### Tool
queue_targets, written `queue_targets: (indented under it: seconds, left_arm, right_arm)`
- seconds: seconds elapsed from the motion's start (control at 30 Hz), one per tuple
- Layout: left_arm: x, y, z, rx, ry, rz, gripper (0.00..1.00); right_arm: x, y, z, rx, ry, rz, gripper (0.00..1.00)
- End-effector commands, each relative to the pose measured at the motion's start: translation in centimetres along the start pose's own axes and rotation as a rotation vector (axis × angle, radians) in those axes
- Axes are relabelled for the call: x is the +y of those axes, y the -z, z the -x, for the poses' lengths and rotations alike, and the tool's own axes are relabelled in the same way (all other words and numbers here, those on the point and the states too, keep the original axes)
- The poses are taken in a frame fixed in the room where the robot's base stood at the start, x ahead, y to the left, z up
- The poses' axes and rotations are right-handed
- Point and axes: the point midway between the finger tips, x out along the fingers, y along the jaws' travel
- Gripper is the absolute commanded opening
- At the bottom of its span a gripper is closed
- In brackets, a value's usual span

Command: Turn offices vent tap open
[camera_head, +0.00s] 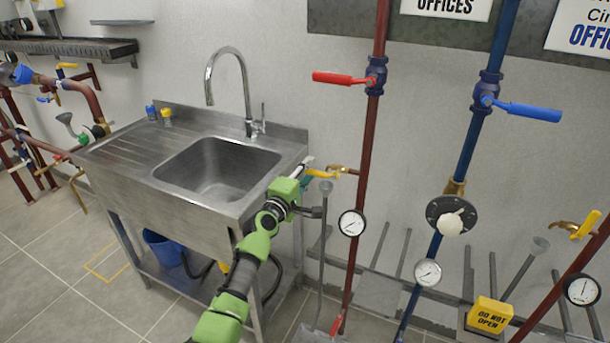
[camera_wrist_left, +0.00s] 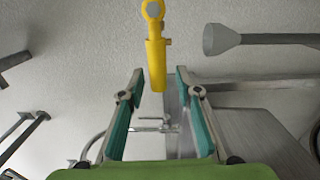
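A small tap with a yellow handle (camera_head: 323,174) and a brass body sits on the left side of the red pipe, under the sign reading OFFICES. The handle points left, away from the pipe. My left gripper (camera_head: 308,172) is at this handle, beside the sink's right edge. In the left wrist view, my left gripper (camera_wrist_left: 159,72) is open. The end of the yellow handle (camera_wrist_left: 156,62) lies between its fingertips, with a gap visible on both sides. My right gripper is not in view.
A steel sink (camera_head: 215,170) stands left of my left gripper. A grey funnel (camera_head: 326,187) on a thin pipe is close to the gripper, below the handle. A red lever (camera_head: 338,78) and a gauge (camera_head: 352,223) are on the red pipe. Another yellow-handled tap (camera_head: 585,225) is at far right.

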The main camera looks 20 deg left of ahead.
Motion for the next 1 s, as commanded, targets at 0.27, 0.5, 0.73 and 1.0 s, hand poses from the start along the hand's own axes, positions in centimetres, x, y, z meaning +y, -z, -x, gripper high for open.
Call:
queue_targets:
  seconds: [0.27,0.5,0.73,1.0]
  left_arm:
    - [-0.1,0.0,2.9,0.001,0.001,0.001,0.31]
    - [-0.1,0.0,7.6,0.001,0.002,0.001,0.31]
    - [-0.2,0.0,11.0,0.001,0.002,0.001,0.31]
    - [-0.1,0.0,12.0,0.000,0.002,0.002,0.31]
  right_arm:
    - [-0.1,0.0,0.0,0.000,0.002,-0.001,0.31]
    - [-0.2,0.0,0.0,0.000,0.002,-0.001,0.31]
    - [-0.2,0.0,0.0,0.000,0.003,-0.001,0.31]
    - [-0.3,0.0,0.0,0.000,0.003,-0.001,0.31]
